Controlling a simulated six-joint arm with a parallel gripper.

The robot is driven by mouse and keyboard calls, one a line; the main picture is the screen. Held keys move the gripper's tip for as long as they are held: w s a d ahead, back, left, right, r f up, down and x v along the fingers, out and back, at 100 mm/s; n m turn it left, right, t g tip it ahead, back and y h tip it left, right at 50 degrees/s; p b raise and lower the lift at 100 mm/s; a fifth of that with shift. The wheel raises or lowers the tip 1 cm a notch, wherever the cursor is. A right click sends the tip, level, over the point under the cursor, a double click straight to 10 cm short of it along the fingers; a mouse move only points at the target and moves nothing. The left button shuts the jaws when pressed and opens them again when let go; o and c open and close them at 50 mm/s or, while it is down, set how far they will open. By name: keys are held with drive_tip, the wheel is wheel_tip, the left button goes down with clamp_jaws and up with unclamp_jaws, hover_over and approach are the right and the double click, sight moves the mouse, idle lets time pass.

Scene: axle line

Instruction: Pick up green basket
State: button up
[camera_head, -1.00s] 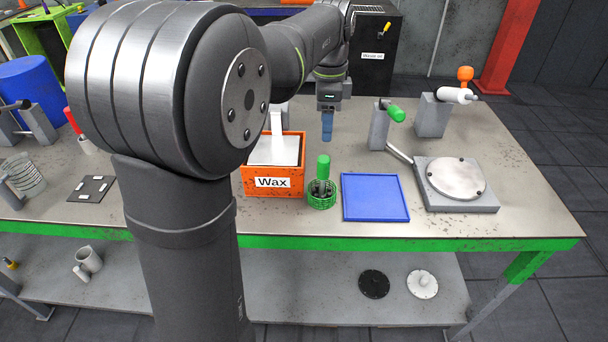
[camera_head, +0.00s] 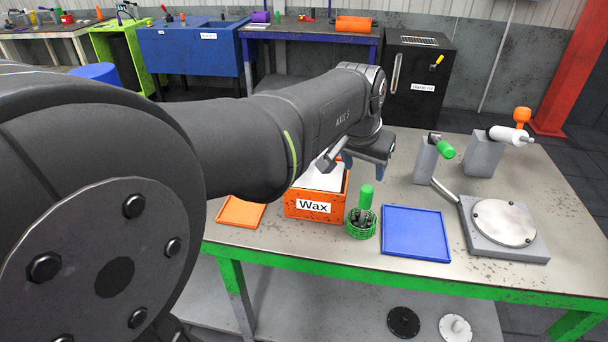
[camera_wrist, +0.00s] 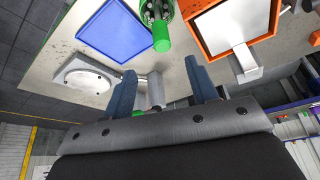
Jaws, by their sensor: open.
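The green basket (camera_head: 361,228) is a small round wire basket on the table, between the orange Wax box and the blue tray. A green-handled tool (camera_head: 366,196) stands upright in it. In the wrist view the basket (camera_wrist: 158,12) is at the top edge, partly cut off, with the green handle (camera_wrist: 161,38) pointing toward the jaws. My gripper (camera_head: 356,161) is above and behind the basket, apart from it. Its two blue fingers are spread and empty in the wrist view (camera_wrist: 160,78).
The orange Wax box (camera_head: 315,208) stands just left of the basket. The blue tray (camera_head: 416,233) lies to its right, then a grey plate with a round disc (camera_head: 503,222). Grey stands (camera_head: 426,160) are behind. An orange tray (camera_head: 240,212) is at the left.

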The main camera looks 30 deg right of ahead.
sight(367, 197)
drive_tip(key=x, duration=1)
drive_tip(key=shift+f, duration=0.2)
drive_tip(key=shift+d+x, duration=0.1)
drive_tip(key=shift+x, duration=1.25)
drive_tip(key=shift+d+x, duration=0.15)
drive_tip(key=shift+x, duration=1.25)
drive_tip(key=shift+w+r, duration=0.2)
clamp_jaws()
